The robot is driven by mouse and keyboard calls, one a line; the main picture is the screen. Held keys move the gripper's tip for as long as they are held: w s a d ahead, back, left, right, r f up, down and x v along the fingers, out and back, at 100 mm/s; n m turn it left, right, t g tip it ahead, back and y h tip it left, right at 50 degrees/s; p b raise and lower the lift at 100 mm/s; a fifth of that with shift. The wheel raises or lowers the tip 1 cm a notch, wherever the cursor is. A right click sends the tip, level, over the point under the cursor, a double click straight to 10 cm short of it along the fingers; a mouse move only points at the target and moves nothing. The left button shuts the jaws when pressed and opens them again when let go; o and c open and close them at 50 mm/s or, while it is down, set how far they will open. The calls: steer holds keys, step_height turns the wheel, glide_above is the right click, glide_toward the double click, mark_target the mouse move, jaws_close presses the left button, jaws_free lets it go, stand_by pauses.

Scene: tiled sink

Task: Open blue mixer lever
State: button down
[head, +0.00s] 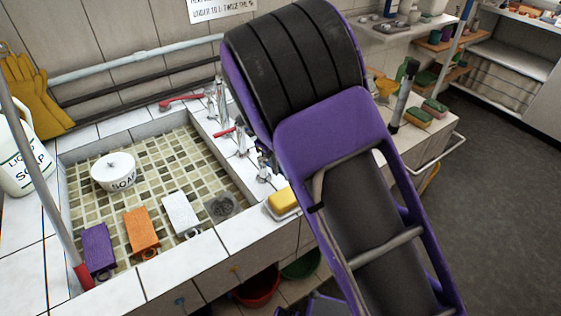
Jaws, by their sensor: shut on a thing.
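A row of chrome mixer taps stands on the tiled ledge at the right of the sink. Two of them carry red levers, one at the far tap (182,100) and one at the middle tap (225,132). The nearest mixer tap (264,174) stands beside my purple arm. My gripper (262,157) shows only as a small dark part at the arm's left edge, right at this tap. It is shut on the blue mixer lever, which is mostly hidden by the gripper and arm. The lever's angle cannot be told.
A yellow sponge (284,201) lies on the near ledge. A soap jug (22,155) stands left. Open floor (500,210) lies to the right.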

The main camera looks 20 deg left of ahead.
stand_by(0.3)
steer(key=c, duration=0.8)
jaws_free()
steer(key=shift+c, duration=0.2)
steer(key=s+a+r, duration=0.1)
steer(key=s+r, duration=0.2)
steer(key=r, duration=1.4)
steer(key=shift+a+p, duration=0.2)
steer(key=shift+p, duration=0.1)
